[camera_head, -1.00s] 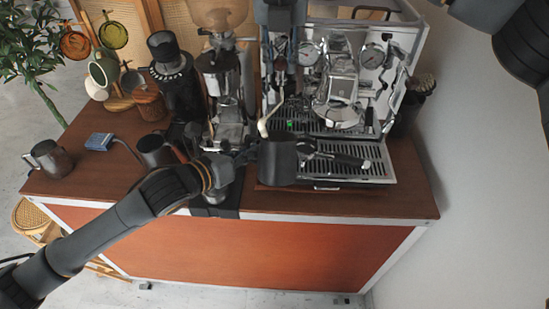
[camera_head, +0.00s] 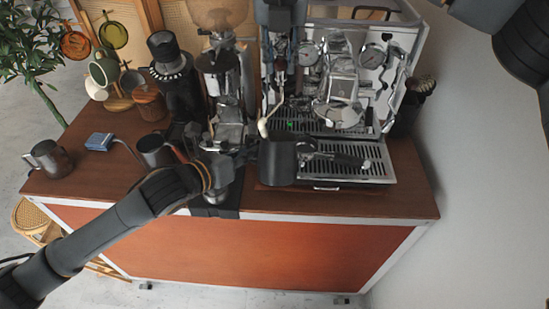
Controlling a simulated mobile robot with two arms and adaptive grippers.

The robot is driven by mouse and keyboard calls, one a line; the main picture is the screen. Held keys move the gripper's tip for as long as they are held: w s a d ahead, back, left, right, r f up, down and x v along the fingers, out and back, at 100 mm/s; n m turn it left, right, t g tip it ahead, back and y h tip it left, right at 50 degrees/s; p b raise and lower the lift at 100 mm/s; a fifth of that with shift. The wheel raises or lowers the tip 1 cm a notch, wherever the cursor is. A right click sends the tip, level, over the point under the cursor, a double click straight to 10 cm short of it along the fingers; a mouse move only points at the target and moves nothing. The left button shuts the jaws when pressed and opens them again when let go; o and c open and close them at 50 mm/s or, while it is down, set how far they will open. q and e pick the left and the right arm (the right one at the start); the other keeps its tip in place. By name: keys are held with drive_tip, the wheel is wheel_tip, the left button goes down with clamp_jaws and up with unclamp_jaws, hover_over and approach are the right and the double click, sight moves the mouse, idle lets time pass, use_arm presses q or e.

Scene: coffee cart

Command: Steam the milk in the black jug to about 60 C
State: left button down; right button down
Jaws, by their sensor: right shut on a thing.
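The black jug (camera_head: 277,164) is at the front left corner of the machine's drip tray, roughly upright. I cannot tell whether it rests on the tray or is held just above it. My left gripper (camera_head: 247,154) is at the jug's left side. Its fingers are too dark and small to show whether they grip. My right gripper (camera_head: 280,66) points down at the left front of the espresso machine (camera_head: 340,90). It is shut on what looks like the steam wand (camera_head: 275,112), whose pale tip is by the jug's rim. The milk is not visible.
A portafilter (camera_head: 345,158) lies on the drip tray (camera_head: 375,172), right of the jug. The grinder (camera_head: 226,85) stands left of the machine. A steel jug (camera_head: 48,158), a blue cloth (camera_head: 99,142) and another pitcher (camera_head: 154,150) are on the left counter. The front right counter is clear.

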use_arm(q)
drive_tip(key=shift+s, duration=0.1)
use_arm(e)
drive_tip(key=shift+s+f, duration=0.2)
drive_tip(key=shift+f, duration=0.35)
drive_tip(key=shift+s+f, duration=0.2)
drive_tip(key=shift+f, duration=0.3)
drive_tip(key=shift+s+f, duration=0.15)
drive_tip(key=shift+f, duration=0.5)
drive_tip(key=c, duration=1.2)
unclamp_jaws()
drive_tip(key=shift+f, duration=0.1)
drive_tip(key=shift+o, duration=0.2)
drive_tip(key=shift+w+r+v, duration=0.1)
drive_tip(key=shift+w+v, duration=0.2)
drive_tip(key=shift+v, duration=1.05)
drive_tip(key=shift+w+r+v, duration=0.1)
drive_tip(key=shift+w+v, duration=0.25)
drive_tip(key=shift+v, duration=1)
drive_tip(key=shift+w+r+v, duration=0.1)
drive_tip(key=shift+w+v, duration=0.2)
drive_tip(key=shift+v, duration=1.05)
drive_tip(key=shift+w+f, duration=0.1)
drive_tip(key=shift+w, duration=0.05)
drive_tip(key=shift+f, duration=0.1)
